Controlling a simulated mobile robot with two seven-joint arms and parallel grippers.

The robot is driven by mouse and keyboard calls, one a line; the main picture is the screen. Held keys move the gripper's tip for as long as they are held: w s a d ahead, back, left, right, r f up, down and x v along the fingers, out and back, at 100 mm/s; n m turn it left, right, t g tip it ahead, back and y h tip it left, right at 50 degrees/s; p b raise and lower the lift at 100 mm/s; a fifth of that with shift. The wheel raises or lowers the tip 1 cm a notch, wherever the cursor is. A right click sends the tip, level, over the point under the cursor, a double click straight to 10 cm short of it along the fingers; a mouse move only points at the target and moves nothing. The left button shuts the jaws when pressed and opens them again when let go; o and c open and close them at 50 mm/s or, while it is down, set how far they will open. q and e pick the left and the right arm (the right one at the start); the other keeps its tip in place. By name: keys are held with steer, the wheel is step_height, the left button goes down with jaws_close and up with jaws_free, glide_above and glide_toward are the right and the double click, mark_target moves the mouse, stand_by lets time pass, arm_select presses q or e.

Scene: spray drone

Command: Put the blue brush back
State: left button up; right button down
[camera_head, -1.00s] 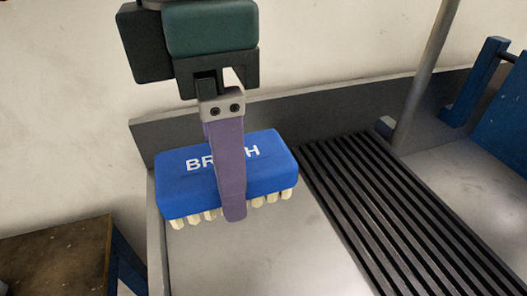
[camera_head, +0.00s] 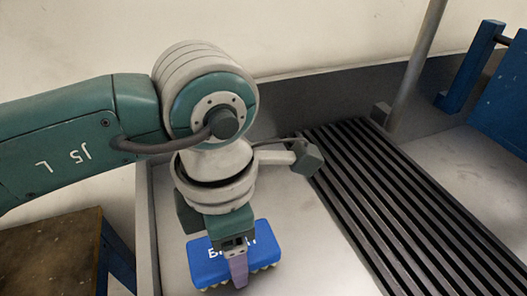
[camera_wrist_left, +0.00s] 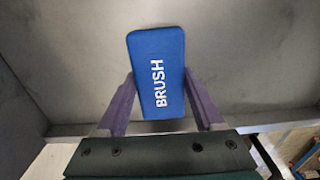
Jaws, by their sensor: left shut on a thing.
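The blue brush (camera_head: 207,266) has white lettering on its top and pale bristles pointing down. In the head view it is at the lower middle, over the grey metal tray (camera_head: 300,235); I cannot tell whether its bristles touch the tray. My left gripper (camera_head: 238,272) comes down from above and is shut on the brush, with one purple finger showing across its near side. In the left wrist view the brush (camera_wrist_left: 157,85) lies between the two purple fingers. The gripper hides part of the lettering. My right gripper is in neither view.
A black ribbed rack (camera_head: 385,205) lies right of the brush in the tray. A grey pole (camera_head: 415,70) rises behind it. A blue frame (camera_head: 475,70) stands at the far right. A brown-topped bench (camera_head: 50,250) is at the lower left. Bare tray lies between brush and rack.

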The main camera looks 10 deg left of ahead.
arm_select(q)
steer(key=shift+f, duration=0.15)
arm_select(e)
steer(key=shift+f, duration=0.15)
arm_select(q)
steer(key=o, duration=1.3)
